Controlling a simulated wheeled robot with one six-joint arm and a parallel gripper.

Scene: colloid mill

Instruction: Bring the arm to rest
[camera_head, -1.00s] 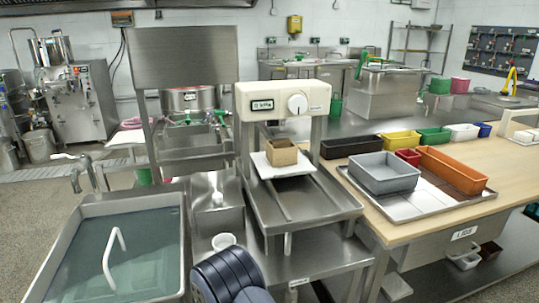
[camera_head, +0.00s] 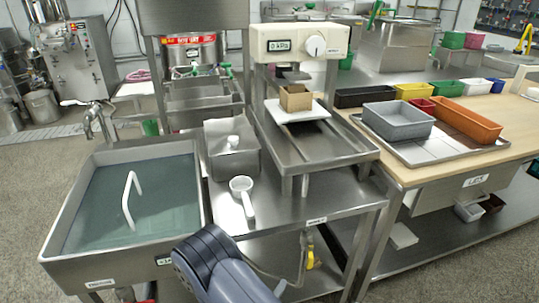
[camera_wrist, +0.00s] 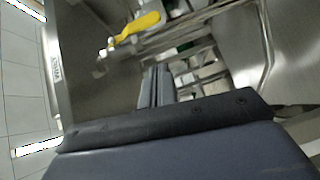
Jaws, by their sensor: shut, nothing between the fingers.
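My arm (camera_head: 222,268) shows as a dark blue-grey link at the bottom middle of the head view, in front of the steel table. My gripper's end is not visible in that view. In the wrist view my gripper (camera_wrist: 157,84) points away from the camera, its two narrow fingers together with nothing between them. Beyond it in the wrist view are a yellow handle (camera_wrist: 138,27) and steel table parts. I cannot tell how far the fingers are from them.
A water-filled sink (camera_head: 72,255) stands at left. A white ladle (camera_head: 243,194) lies on the steel table beside a press-like machine (camera_head: 298,42) holding a brown box (camera_head: 295,98). Coloured bins and a grey bin (camera_head: 398,121) stand on the wooden table. Floor is clear at lower right.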

